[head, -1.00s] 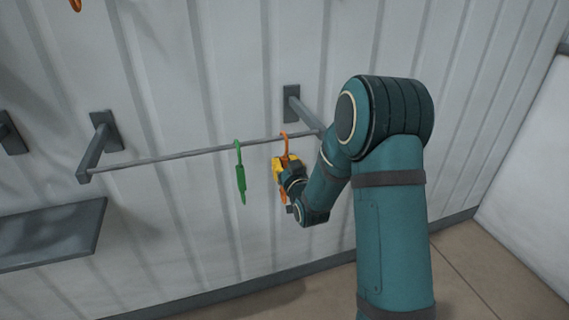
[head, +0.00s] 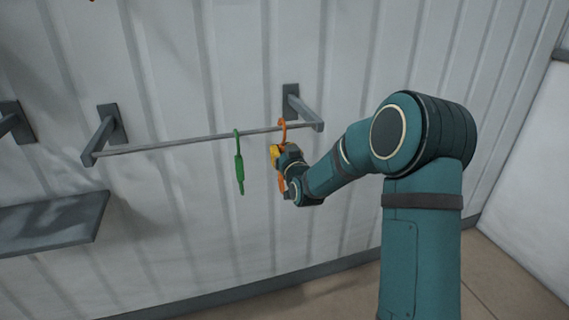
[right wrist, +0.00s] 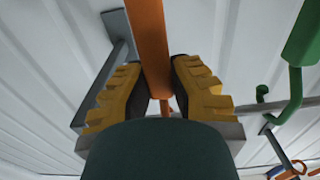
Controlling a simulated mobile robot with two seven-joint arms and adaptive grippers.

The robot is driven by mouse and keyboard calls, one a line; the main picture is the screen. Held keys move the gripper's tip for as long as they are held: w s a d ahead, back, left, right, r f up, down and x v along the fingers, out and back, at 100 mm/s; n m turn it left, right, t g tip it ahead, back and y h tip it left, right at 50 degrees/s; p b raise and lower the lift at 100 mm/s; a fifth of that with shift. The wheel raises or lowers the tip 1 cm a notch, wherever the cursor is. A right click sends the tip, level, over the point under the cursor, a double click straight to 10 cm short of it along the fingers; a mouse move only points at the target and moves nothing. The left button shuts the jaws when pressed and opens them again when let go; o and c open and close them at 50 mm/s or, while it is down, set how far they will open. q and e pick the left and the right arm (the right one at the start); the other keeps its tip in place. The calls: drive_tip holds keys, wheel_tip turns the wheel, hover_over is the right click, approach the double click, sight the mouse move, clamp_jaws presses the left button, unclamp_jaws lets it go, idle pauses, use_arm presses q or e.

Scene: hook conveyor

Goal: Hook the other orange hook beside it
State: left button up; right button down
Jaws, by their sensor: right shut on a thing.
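An orange hook (head: 282,128) is at the bar (head: 190,143), its curved top at the bar's height near the right bracket. My right gripper (head: 277,157) is shut on its shank. In the right wrist view the orange shank (right wrist: 148,45) runs up between the yellow fingers of my right gripper (right wrist: 155,85). I cannot tell whether the hook's weight rests on the bar. A green hook (head: 239,165) hangs on the bar just left of it, and it also shows at the right of the right wrist view (right wrist: 294,70). My left gripper is not in view.
The bar sits on two wall brackets, left (head: 107,130) and right (head: 300,108). A grey shelf (head: 50,225) is at the lower left. A bit of another orange thing (head: 92,1) shows at the top edge. The bar left of the green hook is clear.

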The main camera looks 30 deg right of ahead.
drive_tip(key=shift+r+p, duration=0.9)
drive_tip(key=shift+p, duration=0.05)
drive_tip(key=shift+s+r+p, duration=0.2)
drive_tip(key=shift+r+p, duration=0.15)
drive_tip(key=shift+p, duration=0.1)
drive_tip(key=shift+s+a+f, duration=0.1)
drive_tip(key=shift+s+a, duration=0.1)
drive_tip(key=shift+s, duration=0.3)
drive_tip(key=shift+p+v, duration=0.8)
drive_tip(key=shift+v, duration=0.8)
drive_tip(key=shift+s+a+b, duration=0.1)
drive_tip(key=shift+s+b, duration=0.3)
drive_tip(key=shift+s, duration=0.15)
drive_tip(key=b+v, duration=0.3)
drive_tip(key=v, duration=0.5)
drive_tip(key=shift+s, duration=0.3)
